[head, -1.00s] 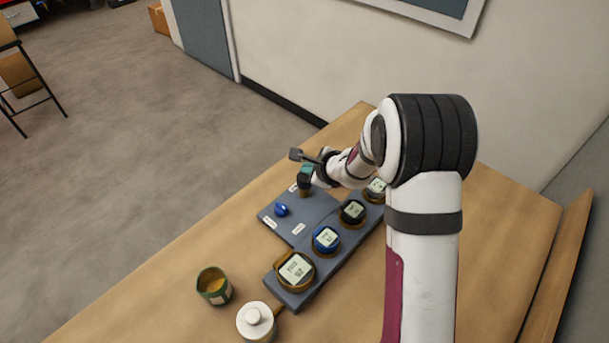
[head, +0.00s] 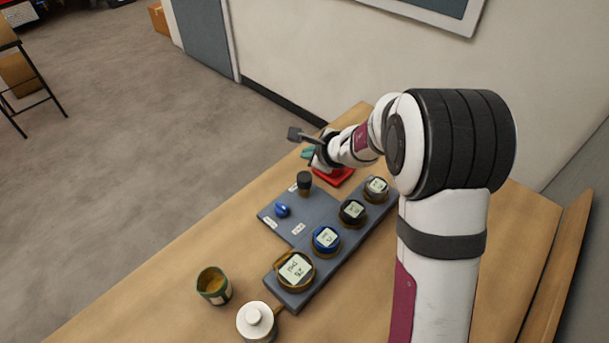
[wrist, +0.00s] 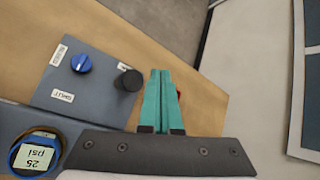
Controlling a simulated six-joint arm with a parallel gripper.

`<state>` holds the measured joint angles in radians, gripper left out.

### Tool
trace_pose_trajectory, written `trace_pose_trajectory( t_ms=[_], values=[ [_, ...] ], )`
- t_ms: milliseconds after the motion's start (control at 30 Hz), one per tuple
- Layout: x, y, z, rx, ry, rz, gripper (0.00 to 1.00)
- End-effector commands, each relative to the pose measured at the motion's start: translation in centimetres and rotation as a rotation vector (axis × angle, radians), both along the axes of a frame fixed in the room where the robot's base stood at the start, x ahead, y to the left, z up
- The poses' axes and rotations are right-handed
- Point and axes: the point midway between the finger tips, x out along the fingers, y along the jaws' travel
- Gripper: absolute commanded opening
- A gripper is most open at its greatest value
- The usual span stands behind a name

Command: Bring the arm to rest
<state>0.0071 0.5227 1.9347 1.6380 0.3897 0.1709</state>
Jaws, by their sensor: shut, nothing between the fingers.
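My gripper (head: 308,153) is above the far part of the table, beyond the panel, near a red object. In the wrist view its teal fingers (wrist: 158,100) are together with nothing between them. The grey panel (head: 272,222) bears a blue knob (head: 282,210) and a black knob (head: 304,183); both also show in the wrist view, the blue knob (wrist: 81,63) to the left and the black knob (wrist: 130,80) just left of the fingers. The gripper is apart from both knobs.
A row of several gauges stands on the panel's right strip, the nearest gauge (head: 295,271) largest. A green cup (head: 214,285) and a white lidded container (head: 256,322) stand at the near end. A red object (head: 334,177) lies partly hidden under my arm. The table (head: 150,285) is bare at left.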

Motion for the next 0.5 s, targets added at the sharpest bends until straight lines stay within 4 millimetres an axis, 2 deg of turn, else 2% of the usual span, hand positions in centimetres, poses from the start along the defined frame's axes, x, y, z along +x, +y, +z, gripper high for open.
trace_pose_trajectory(
  t_ms=[367, 433, 467, 500],
  values=[
    [-0.1, 0.1, 0.1, -0.001, -0.002, 0.006, 0.0],
    [-0.9, 0.8, 1.6, -0.012, -0.026, 0.068, 0.0],
    [-1.8, 1.5, 2.7, -0.025, -0.044, 0.128, 0.0],
    [-3.8, 2.6, 4.7, -0.05, -0.073, 0.236, 0.0]
  ],
)
